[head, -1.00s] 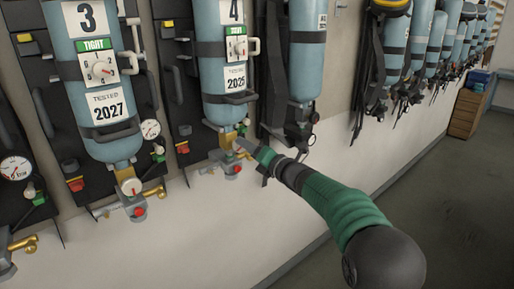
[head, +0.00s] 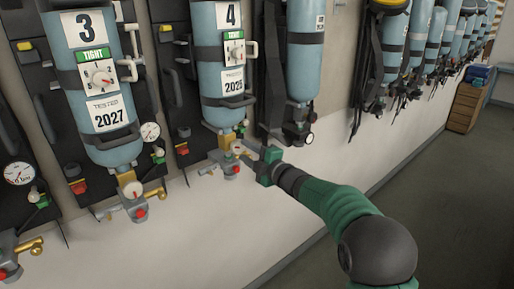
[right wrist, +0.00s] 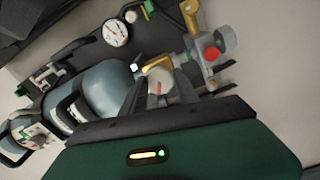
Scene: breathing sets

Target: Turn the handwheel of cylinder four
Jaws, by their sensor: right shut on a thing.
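Cylinder four (head: 222,72) is a light blue bottle hanging upright on the wall, with a "4" label, a green "TIGHT" tag and a "2025" tag. Its pale handwheel (head: 238,149) sits at the brass valve below the bottle. The fingers hide part of the wheel's rim. My left gripper is not in view.
Cylinder three (head: 98,85) hangs to the left with its own valve and gauge (head: 150,132). A darker-strapped cylinder (head: 305,50) hangs close to the right, above my gripper. More cylinders line the wall beyond. A wooden cabinet (head: 466,107) stands far right; the floor is clear.

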